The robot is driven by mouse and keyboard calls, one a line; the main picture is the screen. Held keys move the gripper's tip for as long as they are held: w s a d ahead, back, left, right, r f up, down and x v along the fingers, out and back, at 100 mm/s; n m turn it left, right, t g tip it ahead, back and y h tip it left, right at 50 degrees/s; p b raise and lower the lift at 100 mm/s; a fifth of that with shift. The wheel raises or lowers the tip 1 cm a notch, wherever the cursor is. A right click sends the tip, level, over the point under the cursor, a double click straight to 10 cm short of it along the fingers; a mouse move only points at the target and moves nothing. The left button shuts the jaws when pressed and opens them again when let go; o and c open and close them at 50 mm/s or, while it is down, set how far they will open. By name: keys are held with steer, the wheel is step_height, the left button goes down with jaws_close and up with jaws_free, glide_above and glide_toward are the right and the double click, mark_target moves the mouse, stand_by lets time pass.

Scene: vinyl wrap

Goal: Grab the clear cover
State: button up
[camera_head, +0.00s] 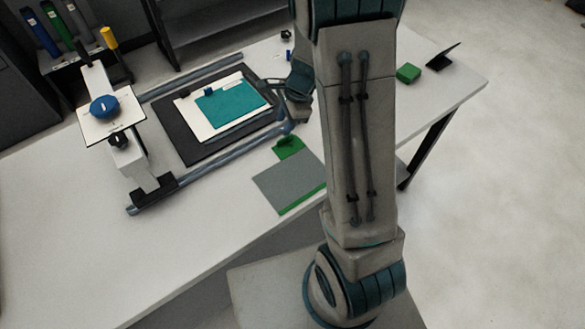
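I cannot make out a clear cover for certain. A teal sheet (229,107) lies on a white sheet (196,116), which rests on a dark mat (189,150) inside a frame on the table. A see-through layer over them cannot be told apart at this size. My gripper (271,83) is at the right edge of these sheets, pointing left. Its fingertips are small and partly hidden by my arm, so I cannot tell whether they are open, shut or touching the sheet.
A press-like stand with a blue knob (104,106) stands at the frame's left end. A grey sheet with green edges (287,181) and a green piece (289,146) lie in front. A green block (408,73) sits at right. The white table (60,220) is bare at front left.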

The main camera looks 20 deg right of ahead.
mark_target(279, 142)
steer(key=shift+x, duration=4.1)
steer(key=shift+s+d, duration=0.1)
jaws_close()
